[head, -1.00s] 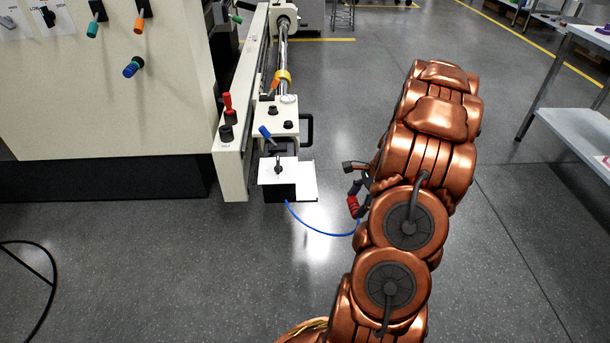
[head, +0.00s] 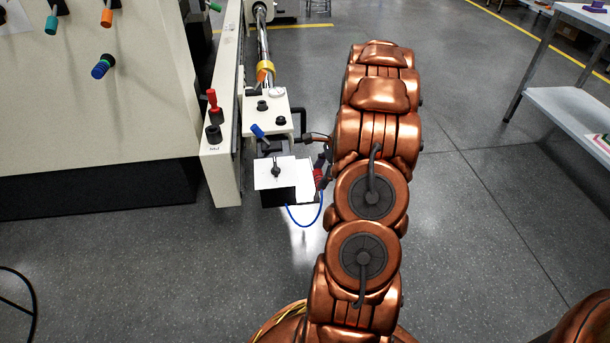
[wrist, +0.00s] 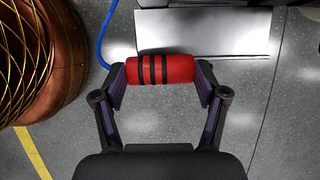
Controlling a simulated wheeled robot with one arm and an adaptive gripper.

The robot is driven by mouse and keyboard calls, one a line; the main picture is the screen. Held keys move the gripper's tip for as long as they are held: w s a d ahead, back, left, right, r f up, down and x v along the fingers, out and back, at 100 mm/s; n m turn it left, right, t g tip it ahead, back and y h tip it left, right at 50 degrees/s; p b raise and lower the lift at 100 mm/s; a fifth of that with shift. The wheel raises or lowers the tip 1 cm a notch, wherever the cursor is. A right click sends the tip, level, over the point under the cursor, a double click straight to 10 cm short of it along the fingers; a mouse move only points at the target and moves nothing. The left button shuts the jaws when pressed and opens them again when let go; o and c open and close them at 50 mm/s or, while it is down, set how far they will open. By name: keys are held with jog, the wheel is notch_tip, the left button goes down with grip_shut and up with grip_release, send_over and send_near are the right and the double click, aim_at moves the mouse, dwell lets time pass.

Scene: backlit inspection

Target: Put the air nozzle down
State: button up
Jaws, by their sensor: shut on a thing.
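The air nozzle is a red cylinder with black bands, and it shows clearly in the wrist view (wrist: 182,68). My gripper (wrist: 160,74) is shut on it, one finger at each end. A blue hose (wrist: 103,40) runs from the nozzle's left end. In the head view the red nozzle (head: 318,177) is partly hidden by my arm, just right of a white plate (head: 267,174) at the end of the machine. The hose hangs in a loop below. In the wrist view a pale flat plate (wrist: 205,32) lies beyond the nozzle, apart from it in the picture.
The white machine (head: 90,110) with coloured levers stands at the left. Its rail (head: 222,120) and a block with black knobs (head: 267,112) are close to my gripper. A grey shelf table (head: 570,105) is at the right. The floor between is open.

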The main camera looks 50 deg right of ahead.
jog(key=w, duration=0.2)
jog(key=w+b, duration=0.1)
jog(key=w, duration=0.3)
jog(key=shift+w+d+f+b, duration=0.1)
jog(key=shift+w+f+b, duration=0.2)
jog(key=shift+w, duration=0.05)
notch_tip(320, 180, down, 4)
jog(key=shift+r+b, duration=0.2)
jog(key=shift+b, duration=0.85)
jog(key=shift+r, duration=0.1)
jog(key=shift+p, duration=0.3)
jog(key=o, duration=1.1)
jog(key=shift+o, duration=0.2)
